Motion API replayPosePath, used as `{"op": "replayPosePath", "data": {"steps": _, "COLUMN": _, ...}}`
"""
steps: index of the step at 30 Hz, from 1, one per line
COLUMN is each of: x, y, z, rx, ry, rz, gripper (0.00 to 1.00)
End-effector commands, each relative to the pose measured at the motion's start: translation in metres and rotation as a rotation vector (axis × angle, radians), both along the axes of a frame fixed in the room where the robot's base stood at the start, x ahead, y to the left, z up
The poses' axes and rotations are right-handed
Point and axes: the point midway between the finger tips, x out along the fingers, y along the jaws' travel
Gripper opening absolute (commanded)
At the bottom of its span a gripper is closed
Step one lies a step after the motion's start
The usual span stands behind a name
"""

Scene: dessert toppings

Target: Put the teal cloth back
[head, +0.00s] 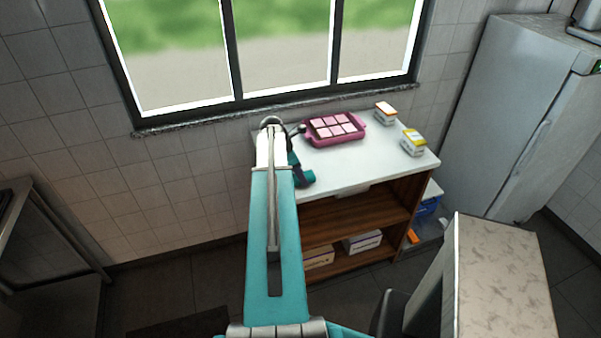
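I cannot make out the teal cloth for certain. My teal and pale arm reaches up the middle of the head view to the left end of the white counter (345,178) and hides that end. A small dark and teal shape (305,178) shows just right of the arm at the counter's front edge. It looks like the far end of my arm, but I cannot tell it from cloth. My gripper's fingers cannot be made out, nor whether they hold anything.
A pink tray (361,133) of pale pink squares stands on the counter under the window. An orange-and-white box (385,113) and a yellow-and-white box (413,143) stand right of it. White boxes (362,241) sit on the lower shelf. A fridge (515,120) stands right.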

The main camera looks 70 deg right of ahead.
Motion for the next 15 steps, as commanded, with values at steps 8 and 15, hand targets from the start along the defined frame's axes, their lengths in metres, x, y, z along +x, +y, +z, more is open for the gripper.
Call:
{"op": "replayPosePath", "data": {"steps": 8, "x": 0.0001, "y": 0.0, "z": -0.0007, "rx": 0.0, "ry": 0.0, "rz": 0.0, "gripper": 0.22}}
{"op": "replayPosePath", "data": {"steps": 15, "x": 0.0003, "y": 0.0, "z": -0.003, "rx": 0.0, "ry": 0.0, "rz": 0.001, "gripper": 0.6}}
